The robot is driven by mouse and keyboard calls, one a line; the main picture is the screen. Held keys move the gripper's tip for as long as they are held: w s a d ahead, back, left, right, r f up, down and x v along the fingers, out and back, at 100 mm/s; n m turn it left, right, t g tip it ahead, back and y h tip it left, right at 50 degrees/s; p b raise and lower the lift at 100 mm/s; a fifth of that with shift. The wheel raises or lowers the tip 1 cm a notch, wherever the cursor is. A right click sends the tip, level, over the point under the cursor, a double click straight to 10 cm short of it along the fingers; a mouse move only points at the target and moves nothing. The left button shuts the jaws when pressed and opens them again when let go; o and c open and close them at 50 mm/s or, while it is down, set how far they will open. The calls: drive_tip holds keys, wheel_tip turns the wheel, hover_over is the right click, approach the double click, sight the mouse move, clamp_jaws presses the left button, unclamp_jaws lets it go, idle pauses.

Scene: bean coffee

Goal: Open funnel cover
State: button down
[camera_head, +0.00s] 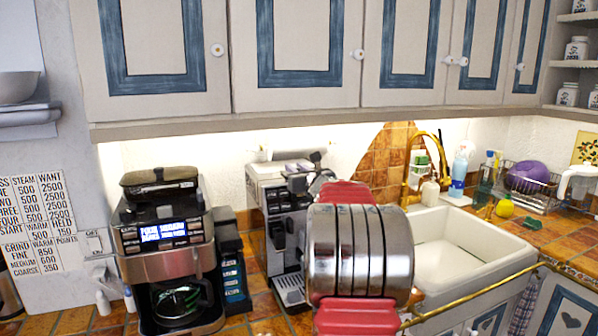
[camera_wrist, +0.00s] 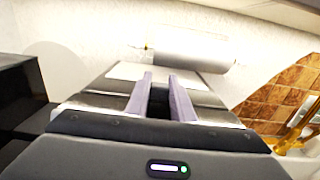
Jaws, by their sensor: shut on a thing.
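My gripper (camera_wrist: 160,96) shows in the wrist view with two parallel purple-grey fingers a small gap apart. They point over the top of the silver espresso machine (camera_head: 270,185), and a pale flat panel, seemingly the funnel cover (camera_wrist: 122,71), lies at their tips. The fingers are closed on a part of it; the grip itself is hard to make out. How far the cover is raised cannot be told.
A drip coffee maker (camera_head: 165,250) stands to the left, with a dark box (camera_head: 232,270) beside it. A white paper roll (camera_wrist: 190,48) is on the wall behind. A white sink (camera_head: 460,245) with a brass tap (camera_head: 408,175) is at right. Cabinets (camera_head: 300,50) hang above.

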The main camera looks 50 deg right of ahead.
drive_tip(key=c, duration=1.5)
unclamp_jaws()
drive_tip(key=v, duration=1.3)
drive_tip(key=shift+s+a, duration=0.3)
